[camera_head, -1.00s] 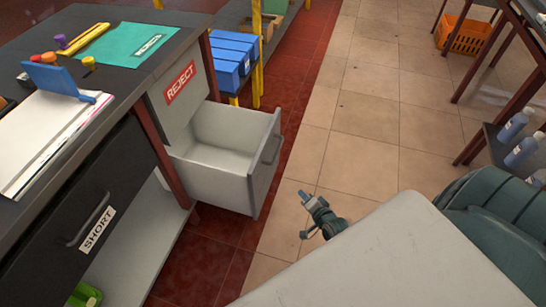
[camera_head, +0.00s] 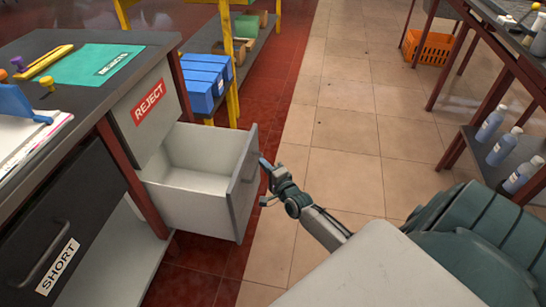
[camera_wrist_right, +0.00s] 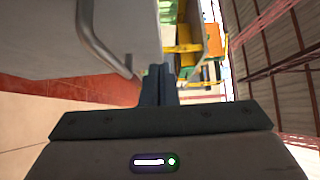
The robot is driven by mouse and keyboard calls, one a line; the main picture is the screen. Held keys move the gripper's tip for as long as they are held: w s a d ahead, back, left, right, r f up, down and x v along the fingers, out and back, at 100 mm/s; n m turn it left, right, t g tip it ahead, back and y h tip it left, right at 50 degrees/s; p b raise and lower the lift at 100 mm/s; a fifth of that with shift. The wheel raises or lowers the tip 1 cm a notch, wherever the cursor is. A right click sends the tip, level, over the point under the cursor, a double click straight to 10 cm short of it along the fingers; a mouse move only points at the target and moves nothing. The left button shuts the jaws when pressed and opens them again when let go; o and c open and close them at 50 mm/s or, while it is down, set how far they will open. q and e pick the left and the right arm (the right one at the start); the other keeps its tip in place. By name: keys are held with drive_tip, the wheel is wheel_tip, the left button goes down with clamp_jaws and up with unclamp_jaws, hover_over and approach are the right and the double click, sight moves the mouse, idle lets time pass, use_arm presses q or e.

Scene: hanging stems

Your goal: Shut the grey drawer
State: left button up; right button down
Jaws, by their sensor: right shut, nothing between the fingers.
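The grey drawer (camera_head: 196,200) stands open and empty below the cabinet panel with the red REJECT label (camera_head: 149,103). Its front panel (camera_head: 243,186) faces right and carries a bar handle, which shows large in the right wrist view (camera_wrist_right: 103,42). My right gripper (camera_head: 264,164) is shut and empty, beside the outer face of the drawer front near its far end. In the right wrist view its fingers (camera_wrist_right: 158,84) are together close to the panel's edge; I cannot tell whether they touch it. My left gripper is not in view.
A dark drawer labelled SHORT (camera_head: 57,266) is at the left, under the worktop (camera_head: 98,83). Blue bins (camera_head: 206,80) sit on a yellow-posted shelf behind. Bottles (camera_head: 502,148) stand on a rack at the right. The tiled floor (camera_head: 345,130) between is clear.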

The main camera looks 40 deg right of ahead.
sight(245, 156)
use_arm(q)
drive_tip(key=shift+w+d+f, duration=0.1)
use_arm(e)
drive_tip(key=shift+w+a, duration=0.65)
drive_tip(key=shift+w, duration=0.35)
drive_tip(key=shift+w+a, duration=0.65)
drive_tip(key=shift+w, duration=0.3)
drive_tip(key=shift+w, duration=0.1)
